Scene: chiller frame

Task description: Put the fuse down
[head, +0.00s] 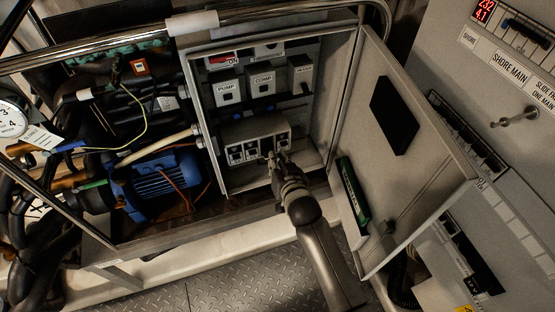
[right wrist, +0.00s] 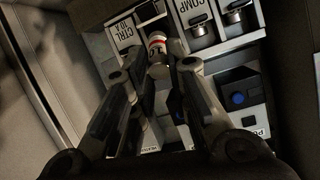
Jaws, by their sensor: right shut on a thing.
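My right gripper (head: 278,160) reaches into the open electrical box, right at the front of the grey fuse block (head: 246,134). In the right wrist view its fingers (right wrist: 160,66) are shut on a small pale cylindrical fuse (right wrist: 157,45) with a red band. The fuse is beside the slot labelled CTRL 10A (right wrist: 125,32); I cannot tell whether it touches the block or sits in a slot. In the head view the fuse is too small and covered to make out. The COMP slot (right wrist: 201,30) is to the right in the wrist view. My left gripper is not in view.
The box door (head: 412,150) stands open on the right, with a green item (head: 353,190) in its pocket. PUMP (head: 227,88) and COMP (head: 262,82) modules sit above the block. A blue motor (head: 163,183) and hoses fill the left. A metal rail (head: 255,14) crosses the top.

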